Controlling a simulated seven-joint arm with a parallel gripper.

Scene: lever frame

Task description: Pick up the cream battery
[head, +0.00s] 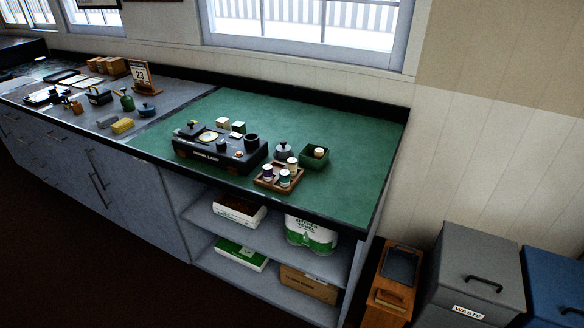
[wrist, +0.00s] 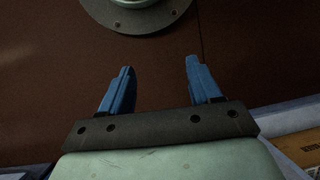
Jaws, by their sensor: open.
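A small wooden tray (head: 265,184) on the green worktop holds several short upright cylinders. One at its back right (head: 292,164) looks cream, perhaps the cream battery; the others are darker with pale tops. A green open box (head: 314,157) just behind it holds another small cream piece (head: 318,152), too small to identify surely. My gripper (wrist: 158,64) shows in the wrist view, its two blue fingers wide apart with nothing between them, over dark brown floor. It is not in the head view, and no battery shows in the wrist view.
A black console (head: 220,156) with small blocks stands left of the tray, and a grey lidded pot (head: 283,149) behind it. The worktop's right part (head: 360,150) is clear. Shelves below hold boxes. Bins (head: 478,270) stand on the right.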

